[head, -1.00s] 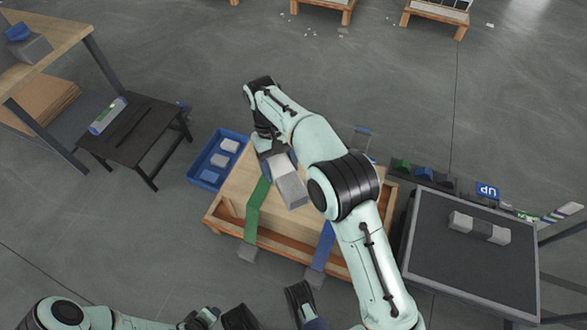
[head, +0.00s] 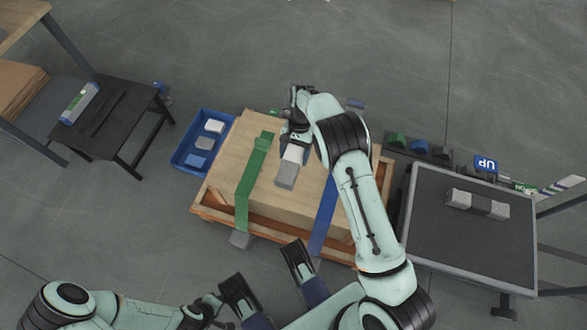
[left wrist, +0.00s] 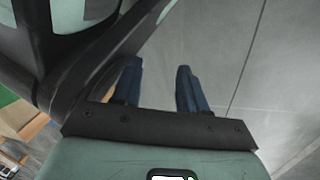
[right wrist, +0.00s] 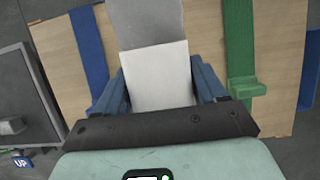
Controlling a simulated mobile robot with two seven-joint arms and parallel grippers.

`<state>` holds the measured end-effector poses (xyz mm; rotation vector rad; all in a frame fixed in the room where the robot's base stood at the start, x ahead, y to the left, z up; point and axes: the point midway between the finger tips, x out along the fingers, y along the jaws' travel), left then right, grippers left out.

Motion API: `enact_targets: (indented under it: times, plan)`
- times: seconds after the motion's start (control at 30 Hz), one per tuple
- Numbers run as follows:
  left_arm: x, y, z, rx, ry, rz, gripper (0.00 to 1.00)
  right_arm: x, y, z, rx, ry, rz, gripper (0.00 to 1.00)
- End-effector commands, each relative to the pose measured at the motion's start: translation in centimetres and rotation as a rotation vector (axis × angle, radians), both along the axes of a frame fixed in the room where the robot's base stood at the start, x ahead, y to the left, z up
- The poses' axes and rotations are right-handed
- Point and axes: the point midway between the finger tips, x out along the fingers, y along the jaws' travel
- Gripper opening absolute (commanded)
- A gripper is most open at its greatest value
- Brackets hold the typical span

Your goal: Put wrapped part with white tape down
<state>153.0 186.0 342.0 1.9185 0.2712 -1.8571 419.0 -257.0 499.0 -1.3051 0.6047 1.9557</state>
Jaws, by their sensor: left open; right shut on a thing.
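The wrapped part with white tape is a grey block (head: 287,175) with a white band (head: 294,153). My right gripper (head: 295,138) is shut on its white-banded end. In the right wrist view the white band (right wrist: 156,76) sits between the fingers, and the grey end (right wrist: 146,20) points away. The part is over the top of a wooden crate (head: 225,178), between a green strap (head: 252,175) and a blue strap (head: 325,215). I cannot tell whether it touches the crate top. My left gripper (head: 268,278) is open and empty in front of the crate.
A blue bin (head: 181,160) with several blocks stands left of the crate. A dark-topped table (head: 470,245) at the right holds a grey part (head: 475,203). A black stand (head: 108,125) is at the left. The crate top around the part is clear.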

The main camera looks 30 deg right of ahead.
Motion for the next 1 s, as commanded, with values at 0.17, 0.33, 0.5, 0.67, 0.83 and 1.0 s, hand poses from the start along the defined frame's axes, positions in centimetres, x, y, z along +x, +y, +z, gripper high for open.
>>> enact_targets:
  times: [0.17, 0.33, 0.5, 0.67, 0.83, 1.0]
  plan:
    - [-2.3, 0.3, -1.7, -0.004, 0.075, 0.007, 0.43, 0.0, 0.0, -4.3, 0.0, 0.001, 0.001, 0.15]
    - [-3.4, 0.4, -2.2, -0.007, 0.112, 0.011, 0.43, 0.1, 0.0, -6.2, 0.0, -0.002, 0.001, 0.15]
    - [-3.8, 0.5, -2.4, -0.007, 0.126, 0.013, 0.43, 0.1, 0.1, -7.1, 0.001, -0.002, 0.002, 0.15]
    - [-5.0, 0.6, -3.0, -0.012, 0.166, 0.015, 0.43, 0.1, 0.1, -9.4, 0.0, -0.001, 0.004, 0.15]
    - [-5.9, 0.7, -3.3, -0.013, 0.193, 0.019, 0.43, 0.1, 0.1, -10.8, 0.001, -0.002, 0.002, 0.15]
    - [-5.8, 0.7, -3.3, -0.012, 0.193, 0.019, 0.43, 0.1, 0.1, -10.7, 0.001, -0.003, 0.003, 0.15]
